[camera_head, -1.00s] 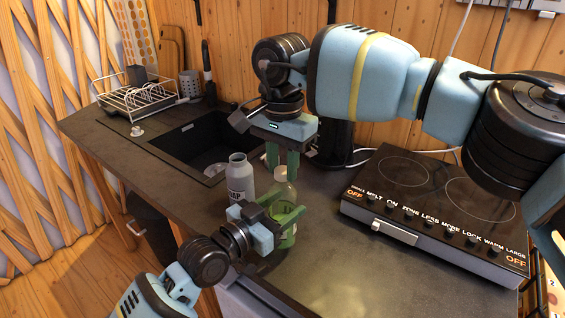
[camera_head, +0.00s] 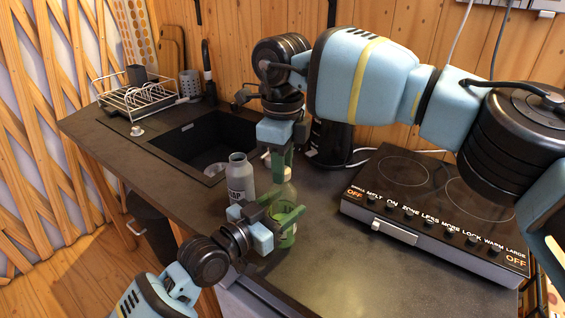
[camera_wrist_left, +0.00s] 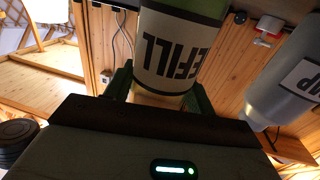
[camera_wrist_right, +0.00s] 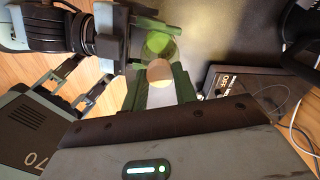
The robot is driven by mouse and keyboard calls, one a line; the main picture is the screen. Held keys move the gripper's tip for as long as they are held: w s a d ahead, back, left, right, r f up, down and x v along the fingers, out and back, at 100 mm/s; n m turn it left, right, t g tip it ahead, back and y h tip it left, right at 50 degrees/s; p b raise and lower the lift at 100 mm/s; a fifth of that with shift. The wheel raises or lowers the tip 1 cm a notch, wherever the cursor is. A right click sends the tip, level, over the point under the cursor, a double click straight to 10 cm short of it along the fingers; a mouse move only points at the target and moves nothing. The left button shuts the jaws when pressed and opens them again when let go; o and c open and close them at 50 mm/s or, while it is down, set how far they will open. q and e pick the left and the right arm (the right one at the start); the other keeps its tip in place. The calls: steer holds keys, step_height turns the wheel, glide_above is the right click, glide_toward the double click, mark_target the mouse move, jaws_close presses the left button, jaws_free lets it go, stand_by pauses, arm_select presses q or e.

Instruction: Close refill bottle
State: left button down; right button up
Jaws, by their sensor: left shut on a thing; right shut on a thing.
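The refill bottle (camera_head: 286,192), clear with green contents, stands upright on the counter near its front edge. My left gripper (camera_head: 278,214) is shut around its body from the front. In the left wrist view the bottle's label (camera_wrist_left: 168,55) reads REFILL upside down between the fingers. My right gripper (camera_head: 284,164) comes from above and is shut at the bottle's top. In the right wrist view a round tan cap (camera_wrist_right: 159,70) sits between its fingers, over the green bottle body (camera_wrist_right: 162,45). The seat of the cap on the neck is hidden in the head view.
A grey soap bottle (camera_head: 240,178) stands close left of the refill bottle. Behind are the sink (camera_head: 200,140) and a dish rack (camera_head: 145,100). A black cooktop (camera_head: 440,205) is at right. The counter right of the bottle is clear.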

steer(key=m, duration=1.3)
steer(key=o, duration=1.1)
steer(key=shift+o, duration=0.2)
step_height(320, 180, up, 12)
arm_select(q)
jaws_free()
